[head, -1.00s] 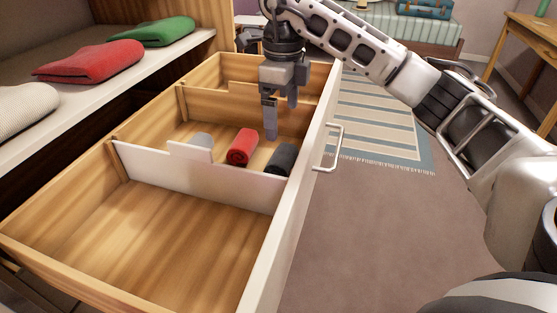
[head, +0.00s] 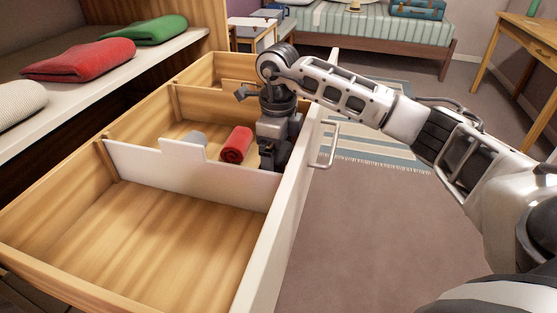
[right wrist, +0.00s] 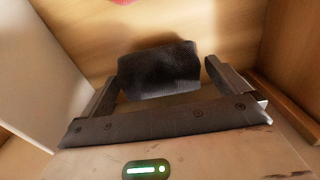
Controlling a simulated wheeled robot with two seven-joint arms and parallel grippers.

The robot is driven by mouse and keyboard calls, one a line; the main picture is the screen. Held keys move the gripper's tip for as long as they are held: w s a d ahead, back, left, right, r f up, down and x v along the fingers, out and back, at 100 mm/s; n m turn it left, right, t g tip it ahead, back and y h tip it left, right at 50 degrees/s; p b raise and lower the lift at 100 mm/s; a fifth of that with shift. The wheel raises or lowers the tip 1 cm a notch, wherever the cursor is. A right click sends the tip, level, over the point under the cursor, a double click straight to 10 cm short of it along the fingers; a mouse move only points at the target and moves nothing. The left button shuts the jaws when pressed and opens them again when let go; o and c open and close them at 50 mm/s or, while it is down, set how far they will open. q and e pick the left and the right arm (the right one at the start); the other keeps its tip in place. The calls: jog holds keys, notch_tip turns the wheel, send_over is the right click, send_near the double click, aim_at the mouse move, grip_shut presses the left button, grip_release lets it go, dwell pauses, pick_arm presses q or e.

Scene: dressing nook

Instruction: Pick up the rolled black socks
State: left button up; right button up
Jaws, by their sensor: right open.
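The rolled black socks (right wrist: 158,70) lie on the wooden drawer floor in the right wrist view, between the two fingers of my right gripper (right wrist: 162,78). The gripper is open, with a finger on each side of the roll. A gap shows at the right finger; I cannot tell whether the left finger touches. In the head view my right gripper (head: 274,152) reaches down into the drawer's middle compartment by the front panel, and hides the black socks there. My left gripper is not in view.
A white divider (head: 145,162) stands on the near side. The near compartment is empty. Folded red (head: 80,60) and green (head: 146,30) clothes lie on the shelf.

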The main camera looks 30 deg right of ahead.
jog(key=c, duration=1)
jog(key=shift+r, duration=0.1)
